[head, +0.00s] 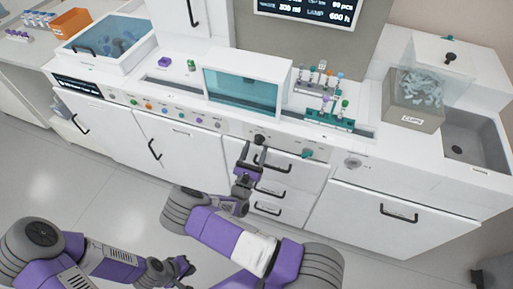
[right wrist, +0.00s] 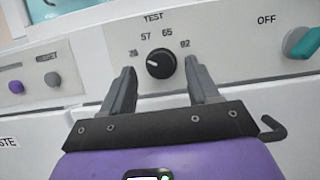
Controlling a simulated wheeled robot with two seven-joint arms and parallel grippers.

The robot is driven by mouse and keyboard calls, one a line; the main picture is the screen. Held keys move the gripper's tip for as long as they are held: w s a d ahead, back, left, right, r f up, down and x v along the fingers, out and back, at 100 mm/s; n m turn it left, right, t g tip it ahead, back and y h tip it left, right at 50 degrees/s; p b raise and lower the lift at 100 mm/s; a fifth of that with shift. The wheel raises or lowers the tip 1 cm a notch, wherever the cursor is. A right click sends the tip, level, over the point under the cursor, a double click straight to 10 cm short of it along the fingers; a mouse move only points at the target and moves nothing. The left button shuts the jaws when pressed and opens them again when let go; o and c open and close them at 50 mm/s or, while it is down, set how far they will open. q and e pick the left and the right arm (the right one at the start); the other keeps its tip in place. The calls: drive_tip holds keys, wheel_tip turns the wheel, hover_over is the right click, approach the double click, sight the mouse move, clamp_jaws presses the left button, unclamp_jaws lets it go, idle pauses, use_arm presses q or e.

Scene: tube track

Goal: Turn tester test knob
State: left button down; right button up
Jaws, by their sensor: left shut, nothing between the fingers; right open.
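The test knob (right wrist: 160,64) is a round black dial on a pale panel in the right wrist view. Its white mark points left, and small numbers arc over it under the word TEST. The knob also shows small and dark in the head view (head: 259,139). My right gripper (right wrist: 160,82) is open, with its fingertips at either side of the knob and a little below it. I cannot tell whether they touch it. The right gripper also shows in the head view (head: 250,150), in front of the panel. My left gripper (head: 184,267) is shut and empty, low over the floor.
A teal knob (right wrist: 303,42) marked OFF is at the right, and a purple button (right wrist: 52,79) is at the left. Drawers with black handles (head: 270,191) lie below the panel. A tube rack (head: 325,118) and a glass-fronted box (head: 243,90) stand on the counter.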

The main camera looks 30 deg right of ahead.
drive_tip(key=shift+w+d+r, duration=0.25)
drive_tip(key=shift+w+d, duration=0.15)
drive_tip(key=shift+d, duration=0.1)
drive_tip(key=c, duration=1)
